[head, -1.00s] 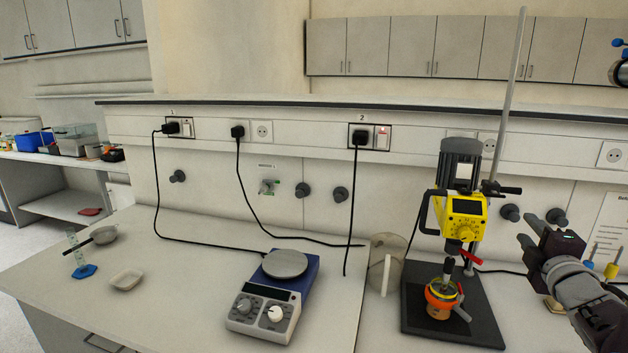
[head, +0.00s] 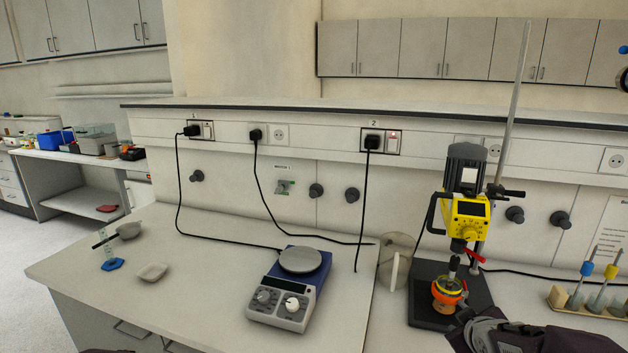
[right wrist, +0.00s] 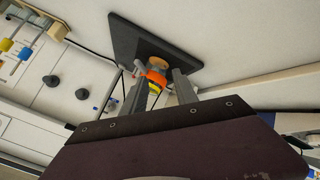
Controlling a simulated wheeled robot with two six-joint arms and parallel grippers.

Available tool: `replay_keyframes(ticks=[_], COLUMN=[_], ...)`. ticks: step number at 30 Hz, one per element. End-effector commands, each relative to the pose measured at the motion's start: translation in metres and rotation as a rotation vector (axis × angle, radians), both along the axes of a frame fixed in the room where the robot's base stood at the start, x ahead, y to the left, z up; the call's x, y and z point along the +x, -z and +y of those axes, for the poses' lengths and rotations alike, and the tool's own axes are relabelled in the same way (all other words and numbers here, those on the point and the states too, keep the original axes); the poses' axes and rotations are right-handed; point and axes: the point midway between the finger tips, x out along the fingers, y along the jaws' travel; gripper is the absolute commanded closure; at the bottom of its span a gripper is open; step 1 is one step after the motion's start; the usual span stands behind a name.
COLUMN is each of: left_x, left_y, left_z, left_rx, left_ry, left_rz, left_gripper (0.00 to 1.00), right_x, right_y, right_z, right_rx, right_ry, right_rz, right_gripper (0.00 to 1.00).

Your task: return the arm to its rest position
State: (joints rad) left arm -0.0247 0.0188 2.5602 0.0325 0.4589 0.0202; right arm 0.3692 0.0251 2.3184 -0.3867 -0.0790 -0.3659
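My right arm (head: 495,335) shows at the bottom right of the head view, low in front of the stirrer stand; its fingertips cannot be made out there. In the right wrist view my right gripper (right wrist: 160,88) has its two fingers apart, with nothing held between them. The orange clamp (right wrist: 156,74) on the stand's black base (right wrist: 125,35) shows beyond the fingers. My left gripper is not in view; only a dark sliver shows at the lower left edge of the head view.
The yellow stirrer (head: 467,215) stands on its black base (head: 425,310). A blue hotplate (head: 300,262) is at the centre. A rack with tubes (head: 565,300) is at the right. A white dish (head: 152,272) and blue-footed cylinder (head: 112,264) are at the left. Bench between them is clear.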

Motion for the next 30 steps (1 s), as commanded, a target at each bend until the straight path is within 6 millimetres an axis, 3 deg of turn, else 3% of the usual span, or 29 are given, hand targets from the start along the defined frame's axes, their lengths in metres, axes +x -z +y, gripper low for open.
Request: replay_keyframes(ticks=[2,6,9,12,16,30], left_x=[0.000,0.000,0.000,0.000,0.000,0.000], left_y=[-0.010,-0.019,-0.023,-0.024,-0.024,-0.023], left_z=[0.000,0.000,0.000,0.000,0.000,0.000], left_rx=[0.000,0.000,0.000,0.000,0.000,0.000], left_ry=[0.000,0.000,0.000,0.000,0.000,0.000], left_rz=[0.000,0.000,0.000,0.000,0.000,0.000], left_gripper=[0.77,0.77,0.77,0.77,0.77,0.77], right_x=[-0.026,-0.098,-0.143,-0.169,-0.179,-0.177], right_y=[0.030,0.079,0.096,0.103,0.106,0.105], right_z=[0.040,0.108,0.138,0.154,0.158,0.157], right_rx=[0.140,0.360,0.440,0.476,0.487,0.485], right_ry=[0.053,0.201,0.289,0.342,0.363,0.361], right_rz=[0.127,0.400,0.548,0.631,0.661,0.657], right_gripper=[0.65,0.65,0.65,0.65,0.65,0.65])
